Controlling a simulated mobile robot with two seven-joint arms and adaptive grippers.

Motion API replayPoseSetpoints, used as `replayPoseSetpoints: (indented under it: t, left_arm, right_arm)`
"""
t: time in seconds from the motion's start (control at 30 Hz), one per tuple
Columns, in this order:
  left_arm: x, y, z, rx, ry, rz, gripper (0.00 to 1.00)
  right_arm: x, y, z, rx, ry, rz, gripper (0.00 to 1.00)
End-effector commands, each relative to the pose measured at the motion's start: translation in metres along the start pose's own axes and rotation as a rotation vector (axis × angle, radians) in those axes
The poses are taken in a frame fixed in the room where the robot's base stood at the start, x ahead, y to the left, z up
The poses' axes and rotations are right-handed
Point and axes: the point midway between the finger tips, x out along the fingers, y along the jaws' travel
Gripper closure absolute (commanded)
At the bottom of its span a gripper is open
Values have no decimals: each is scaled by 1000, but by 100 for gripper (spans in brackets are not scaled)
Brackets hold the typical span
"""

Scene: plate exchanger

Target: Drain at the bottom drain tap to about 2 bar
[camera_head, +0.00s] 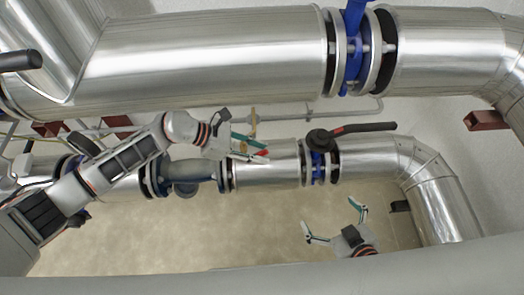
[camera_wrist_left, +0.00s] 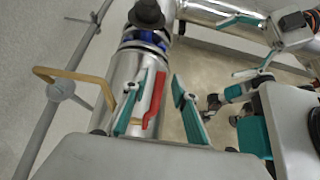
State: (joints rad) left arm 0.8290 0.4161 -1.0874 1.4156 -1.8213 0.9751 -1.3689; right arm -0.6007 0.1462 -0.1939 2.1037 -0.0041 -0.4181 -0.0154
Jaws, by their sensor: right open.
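A small tap with a red lever (camera_head: 262,153) sits by the lower silver pipe in the head view. In the left wrist view the red lever (camera_wrist_left: 153,98) stands between the fingers of my left gripper (camera_wrist_left: 158,108), nearer the left finger. My left gripper (camera_head: 251,147) is open, with a gap visible on the lever's right side; contact on the left side cannot be told. My right gripper (camera_head: 335,221) is open and empty, below the lower pipe. It also shows in the left wrist view (camera_wrist_left: 248,45). I cannot read any pressure gauge.
A yellow handle (camera_head: 253,120) on a thin pipe is close behind my left gripper. A black lever (camera_head: 365,128) tops the blue valve (camera_head: 318,165) to the right. The large upper pipe (camera_head: 210,55) runs above. Open floor (camera_head: 200,240) lies below.

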Motion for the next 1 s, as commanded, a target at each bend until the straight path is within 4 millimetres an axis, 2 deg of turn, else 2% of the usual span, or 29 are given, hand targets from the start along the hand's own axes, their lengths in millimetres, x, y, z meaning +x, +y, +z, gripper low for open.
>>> replayPoseSetpoints:
  t: [0.07,0.5,0.7,1.0]
  left_arm:
    - [-17,1,-2,1,3,3,72]
    - [-91,0,-56,-3,3,2,72]
    - [-109,0,-68,-2,1,0,72]
    - [-113,0,-70,0,0,0,72]
  right_arm:
    - [0,0,0,0,0,0,0]
    - [0,0,1,-1,-1,1,0]
    - [0,0,1,-1,-1,1,0]
    - [0,1,1,-1,-2,1,0]
